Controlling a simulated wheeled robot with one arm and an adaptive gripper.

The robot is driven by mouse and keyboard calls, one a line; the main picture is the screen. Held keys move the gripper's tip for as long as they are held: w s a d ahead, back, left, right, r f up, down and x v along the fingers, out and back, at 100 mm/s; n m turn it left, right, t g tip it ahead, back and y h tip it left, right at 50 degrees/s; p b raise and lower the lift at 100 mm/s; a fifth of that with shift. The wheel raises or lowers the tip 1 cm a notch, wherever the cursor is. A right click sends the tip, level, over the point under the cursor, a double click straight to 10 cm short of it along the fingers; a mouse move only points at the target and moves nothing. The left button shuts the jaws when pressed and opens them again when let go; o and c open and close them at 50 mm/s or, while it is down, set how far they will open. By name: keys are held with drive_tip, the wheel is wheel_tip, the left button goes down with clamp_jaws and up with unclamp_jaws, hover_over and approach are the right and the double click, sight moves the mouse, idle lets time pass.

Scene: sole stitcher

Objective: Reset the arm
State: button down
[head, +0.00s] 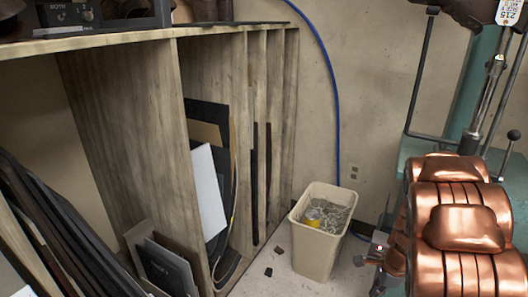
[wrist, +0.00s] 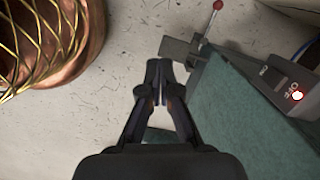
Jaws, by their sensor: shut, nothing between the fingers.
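My gripper (wrist: 160,72) shows in the wrist view, with its two dark fingers brought together at the tips and nothing held between them. The fingers point up the picture, in front of a teal machine base (wrist: 240,125) and the pale floor (wrist: 110,75). I cannot tell whether the fingertips touch anything. In the head view I cannot make out the gripper clearly. The teal machine (head: 478,75) stands at the right there, partly hidden.
A beige waste bin (head: 318,257) with scraps in it stands by the back wall. A wooden rack (head: 115,125) with upright sheets fills the left. A red-knobbed lever (wrist: 217,6) rises near the gripper. Small dark scraps lie on the floor beside the bin.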

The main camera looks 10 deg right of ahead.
drive_tip(key=s+a+r+n+p, duration=0.3)
drive_tip(key=a+r+n+p, duration=0.15)
drive_tip(key=r, duration=0.55)
drive_tip(key=s+a+r+n+g+p, duration=0.1)
drive_tip(key=s+a+r+n+p, duration=0.15)
drive_tip(key=a+r+p, duration=0.55)
drive_tip(key=s+a+r+n+p, duration=0.2)
drive_tip(key=s+a+r+n, duration=0.15)
drive_tip(key=r, duration=0.85)
drive_tip(key=s+a+r+n+p, duration=0.2)
drive_tip(key=s+r+n+p, duration=0.3)
drive_tip(key=r, duration=0.4)
drive_tip(key=s+a+r+n+g+h+p, duration=0.1)
drive_tip(key=s+a+r+n+p, duration=0.2)
drive_tip(key=s+r+n+p, duration=0.3)
drive_tip(key=s+r+p, duration=0.2)
drive_tip(key=s+r, duration=0.2)
drive_tip(key=shift+g, duration=0.3)
drive_tip(key=shift+a, duration=0.1)
